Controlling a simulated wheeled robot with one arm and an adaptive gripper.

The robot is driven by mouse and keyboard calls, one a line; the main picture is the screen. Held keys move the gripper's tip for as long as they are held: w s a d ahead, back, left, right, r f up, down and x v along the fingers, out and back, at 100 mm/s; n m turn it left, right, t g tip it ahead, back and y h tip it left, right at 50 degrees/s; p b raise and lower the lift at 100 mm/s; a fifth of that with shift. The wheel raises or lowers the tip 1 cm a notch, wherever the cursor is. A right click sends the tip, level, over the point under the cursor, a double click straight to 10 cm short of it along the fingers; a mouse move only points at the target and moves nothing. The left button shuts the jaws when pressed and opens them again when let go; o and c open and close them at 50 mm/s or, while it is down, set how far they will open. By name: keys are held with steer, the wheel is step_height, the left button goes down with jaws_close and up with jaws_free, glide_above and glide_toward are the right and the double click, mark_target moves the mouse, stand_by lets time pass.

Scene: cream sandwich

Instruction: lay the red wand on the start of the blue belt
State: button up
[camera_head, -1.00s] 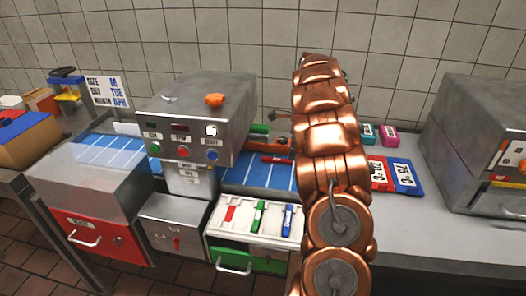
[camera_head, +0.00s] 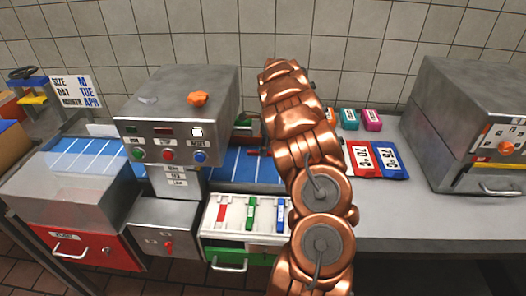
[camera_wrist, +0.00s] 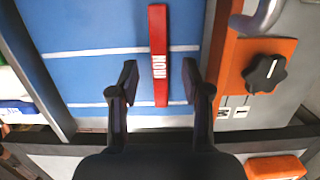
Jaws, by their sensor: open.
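The red wand (camera_wrist: 158,40), with white lettering, lies along the blue belt (camera_wrist: 90,30) in the wrist view. It crosses white lines on the belt. My gripper (camera_wrist: 160,82) is open, with one dark finger on each side of the wand's near part and a gap to both. Whether the fingers are level with the wand or above it is hard to tell.
A grey control box (camera_head: 180,110) with buttons stands left of my arm. A white tray (camera_head: 208,222) with red, green and blue pieces sits in front. Red and blue temperature cards (camera_head: 378,160) lie right. An orange panel with a black knob (camera_wrist: 265,73) borders the belt.

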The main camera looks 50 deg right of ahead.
steer(key=shift+a+f, duration=0.1)
steer(key=shift+f, duration=0.65)
jaws_close()
